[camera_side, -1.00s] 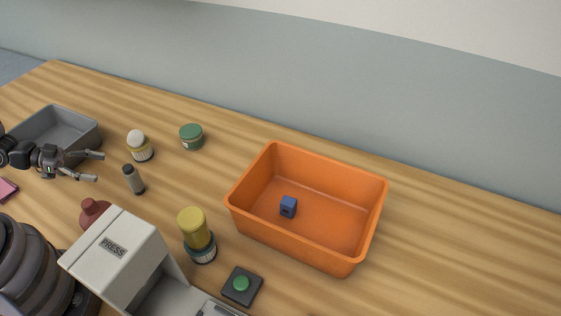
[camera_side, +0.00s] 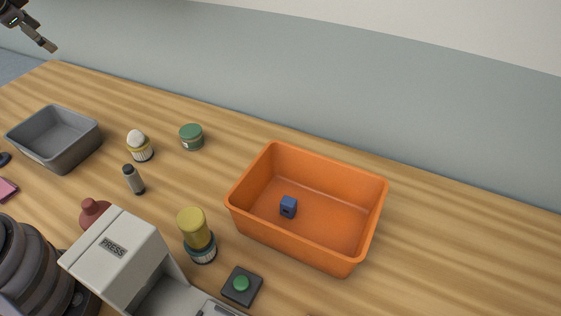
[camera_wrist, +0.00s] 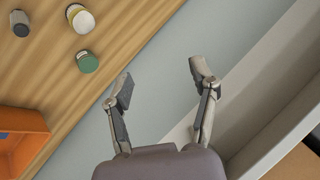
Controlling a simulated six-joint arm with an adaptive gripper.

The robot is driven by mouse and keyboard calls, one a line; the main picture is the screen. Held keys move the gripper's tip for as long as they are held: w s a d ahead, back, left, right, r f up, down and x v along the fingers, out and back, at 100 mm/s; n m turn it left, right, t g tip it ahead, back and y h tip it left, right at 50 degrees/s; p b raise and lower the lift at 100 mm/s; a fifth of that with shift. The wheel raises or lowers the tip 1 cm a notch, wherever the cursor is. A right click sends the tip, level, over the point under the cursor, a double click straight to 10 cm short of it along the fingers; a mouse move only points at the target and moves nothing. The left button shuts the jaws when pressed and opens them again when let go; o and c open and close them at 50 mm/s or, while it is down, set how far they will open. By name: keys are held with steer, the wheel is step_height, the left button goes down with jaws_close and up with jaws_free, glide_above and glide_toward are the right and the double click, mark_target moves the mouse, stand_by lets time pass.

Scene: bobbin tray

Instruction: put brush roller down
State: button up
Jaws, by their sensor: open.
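My gripper (camera_side: 38,36) is at the top left of the side view, raised well above the table. In the wrist view its fingers (camera_wrist: 162,76) are spread apart with nothing between them. I cannot tell for sure which thing is the brush roller. A yellow cylinder (camera_side: 191,222) stands upright on a teal-banded jar (camera_side: 202,252). All are far from my gripper.
An orange bin (camera_side: 375,222) holds a blue block (camera_side: 288,207). A grey tray (camera_side: 71,159) looks empty. A green-lidded jar (camera_side: 191,138), a red bottle (camera_side: 92,212), a white press (camera_side: 125,255) and a green button (camera_side: 241,284) stand about. Table right of the bin is clear.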

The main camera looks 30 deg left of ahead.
steer(key=s+d+r+n+h, duration=0.2)
steer(key=s+d, duration=0.6)
steer(key=s+d+r+n+g+h, duration=0.1)
steer(key=s+d+r+n+h, duration=0.1)
steer(key=s+d, duration=0.6)
steer(key=shift+v, duration=0.9)
steer(key=shift+d, duration=0.1)
